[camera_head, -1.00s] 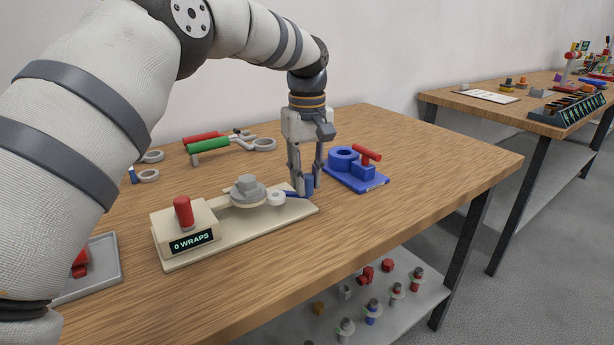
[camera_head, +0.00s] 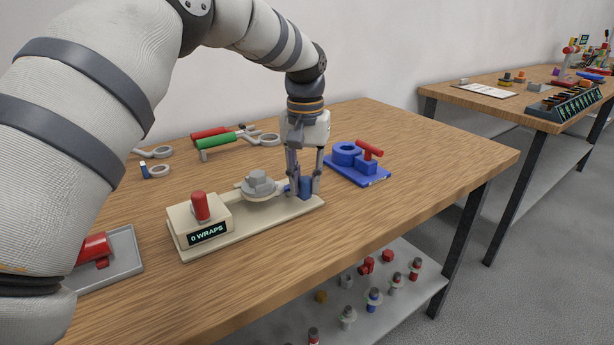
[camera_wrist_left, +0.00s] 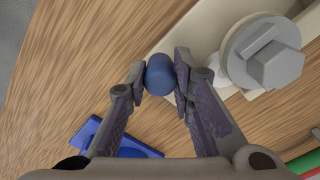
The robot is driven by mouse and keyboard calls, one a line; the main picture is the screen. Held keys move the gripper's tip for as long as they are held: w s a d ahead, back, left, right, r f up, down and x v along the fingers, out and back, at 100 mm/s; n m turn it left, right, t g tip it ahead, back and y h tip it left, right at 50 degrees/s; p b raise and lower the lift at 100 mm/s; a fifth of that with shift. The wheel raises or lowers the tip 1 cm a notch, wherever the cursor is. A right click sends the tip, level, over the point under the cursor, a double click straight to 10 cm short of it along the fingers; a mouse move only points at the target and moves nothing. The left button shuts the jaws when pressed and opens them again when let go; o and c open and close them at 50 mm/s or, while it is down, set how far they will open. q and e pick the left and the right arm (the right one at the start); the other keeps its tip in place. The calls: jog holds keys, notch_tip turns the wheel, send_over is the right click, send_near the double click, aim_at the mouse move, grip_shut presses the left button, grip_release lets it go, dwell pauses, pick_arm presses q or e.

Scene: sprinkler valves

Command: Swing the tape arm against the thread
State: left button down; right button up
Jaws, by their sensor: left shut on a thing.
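The cream wrapping stand (camera_head: 245,228) lies on the wooden table, with a red knob (camera_head: 200,206) and a display reading "0 WRAPS". A grey threaded fitting with a hex top (camera_head: 258,181) sits on its round seat; it also shows in the left wrist view (camera_wrist_left: 276,62). My left gripper (camera_head: 304,188) points down at the stand's right end, shut on the blue post of the tape arm (camera_head: 305,187). In the left wrist view the blue post (camera_wrist_left: 159,75) is between both fingertips. The white tape roll is mostly hidden behind the fingers. My right gripper is not in view.
A blue fixture (camera_head: 358,165) with a red handle stands right of the stand. A grey tray (camera_head: 115,265) is at the left. The table's right side is clear.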

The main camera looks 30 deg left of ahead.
pick_arm(q)
jog(key=shift+s+a+m, duration=0.15)
jog(key=shift+s+m, duration=0.2)
jog(key=shift+m, duration=0.45)
jog(key=c, duration=1.4)
grip_release()
notch_tip(320, 180, up, 12)
